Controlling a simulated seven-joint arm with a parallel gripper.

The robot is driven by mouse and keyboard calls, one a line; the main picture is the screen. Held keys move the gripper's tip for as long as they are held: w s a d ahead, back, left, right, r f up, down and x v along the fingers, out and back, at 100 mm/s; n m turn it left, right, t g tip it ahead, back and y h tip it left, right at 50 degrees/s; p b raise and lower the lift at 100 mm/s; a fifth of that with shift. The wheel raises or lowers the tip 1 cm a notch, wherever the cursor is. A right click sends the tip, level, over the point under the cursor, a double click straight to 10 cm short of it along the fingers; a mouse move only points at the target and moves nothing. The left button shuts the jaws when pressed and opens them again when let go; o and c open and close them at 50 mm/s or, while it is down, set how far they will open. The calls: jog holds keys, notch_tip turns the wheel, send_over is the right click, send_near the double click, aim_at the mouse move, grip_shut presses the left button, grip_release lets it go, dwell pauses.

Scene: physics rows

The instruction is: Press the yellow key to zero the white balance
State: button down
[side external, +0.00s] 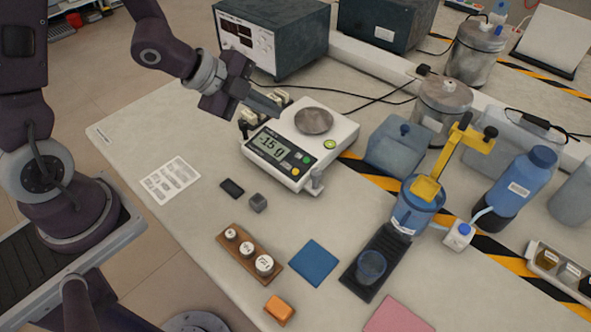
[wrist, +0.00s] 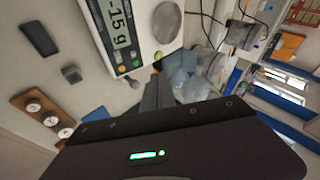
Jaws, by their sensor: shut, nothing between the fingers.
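The white balance (side external: 345,128) stands on the bench with a round grey pan (side external: 313,121) and a dark front panel. Its display (side external: 271,147) shows a negative reading, about -15 g; it also shows in the wrist view (wrist: 120,25). The small yellow key (side external: 295,171) sits among other coloured keys at the panel's right end; it is tiny in the wrist view (wrist: 121,68). My gripper (side external: 279,108) is shut and empty, above the back left part of the balance, apart from the key. In the wrist view my fingertips (wrist: 160,80) point past the panel's key end.
A wooden block with white-topped weights (side external: 248,252), a grey cube (side external: 258,202) and a black slab (side external: 232,188) lie in front. A blue container (side external: 398,146) stands right of the balance. A dark instrument box (side external: 270,45) is behind. Bench left of the balance holds a printed sheet (side external: 171,180).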

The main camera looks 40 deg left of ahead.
jog(key=d+f+m+h, duration=0.1)
jog(key=s+d+f+m+h, duration=0.1)
jog(key=d, duration=0.1)
jog(key=d+f+m+h, duration=0.1)
jog(key=d+h, duration=0.1)
jog(key=shift+s+g, duration=0.35)
jog(key=shift+g, duration=0.05)
send_near(296, 173)
jog(key=shift+w+d+f, duration=0.3)
jog(key=shift+w+d, duration=0.4)
jog(key=shift+d, duration=0.05)
jog(key=shift+w+d+f, duration=0.3)
jog(key=shift+w+d, duration=0.4)
jog(key=shift+d, duration=0.05)
jog(key=shift+w+d+f, duration=0.3)
jog(key=shift+w+d, duration=0.4)
jog(key=shift+d, duration=0.1)
jog(key=shift+w+f, duration=0.1)
jog(key=shift+f, duration=0.3)
jog(key=shift+f, duration=0.3)
jog(key=shift+r, duration=0.1)
dwell(0.4)
jog(key=shift+r, duration=0.65)
